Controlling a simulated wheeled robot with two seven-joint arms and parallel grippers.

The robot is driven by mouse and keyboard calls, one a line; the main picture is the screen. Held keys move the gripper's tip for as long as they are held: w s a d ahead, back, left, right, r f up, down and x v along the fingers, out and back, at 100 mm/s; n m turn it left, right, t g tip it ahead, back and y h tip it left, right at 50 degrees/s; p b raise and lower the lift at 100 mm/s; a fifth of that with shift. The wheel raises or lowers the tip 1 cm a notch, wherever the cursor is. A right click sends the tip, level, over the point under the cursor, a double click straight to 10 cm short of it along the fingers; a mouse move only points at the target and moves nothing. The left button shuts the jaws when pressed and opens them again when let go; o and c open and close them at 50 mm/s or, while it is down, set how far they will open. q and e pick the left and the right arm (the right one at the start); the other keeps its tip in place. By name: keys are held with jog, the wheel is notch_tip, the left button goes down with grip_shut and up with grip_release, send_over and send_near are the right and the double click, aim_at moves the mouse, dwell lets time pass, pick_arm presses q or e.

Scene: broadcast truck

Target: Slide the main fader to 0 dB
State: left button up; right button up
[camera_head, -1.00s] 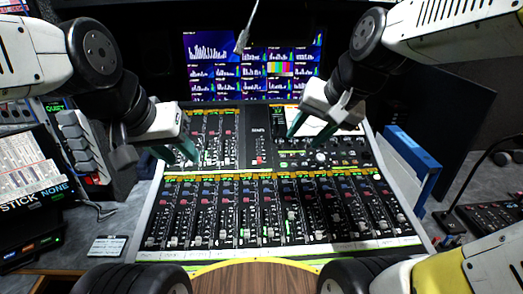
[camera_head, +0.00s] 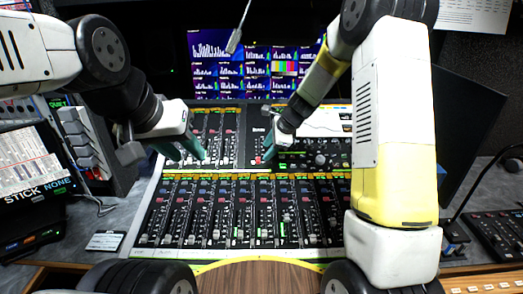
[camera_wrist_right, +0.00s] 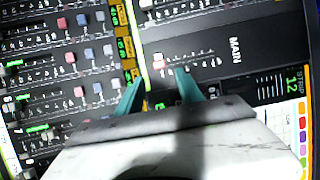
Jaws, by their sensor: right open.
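The main fader (camera_wrist_right: 158,63) has a small pinkish-white cap on a black panel marked MAIN. In the right wrist view it lies between and just beyond my teal fingertips, near one end of its scale. My right gripper (camera_wrist_right: 160,79) is open around the line of the cap; I cannot tell whether a finger touches it. In the head view, my right gripper (camera_head: 271,153) is over the main panel, and the cap shows only partly beside its fingers. My left gripper (camera_head: 184,153) is open and empty over the upper-left channel strips.
The mixing console (camera_head: 165,243) has rows of channel faders and knobs around the main panel. A monitor wall (camera_head: 230,70) stands behind it. My right arm hides the console's right side. A black control panel (camera_head: 500,230) lies at the right.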

aim_at(260, 159)
jog(key=x, duration=0.6)
jog(key=shift+w+a+f, duration=0.1)
jog(key=shift+a+f, duration=0.05)
jog(key=shift+f, duration=0.15)
grip_shut()
dwell(1.1)
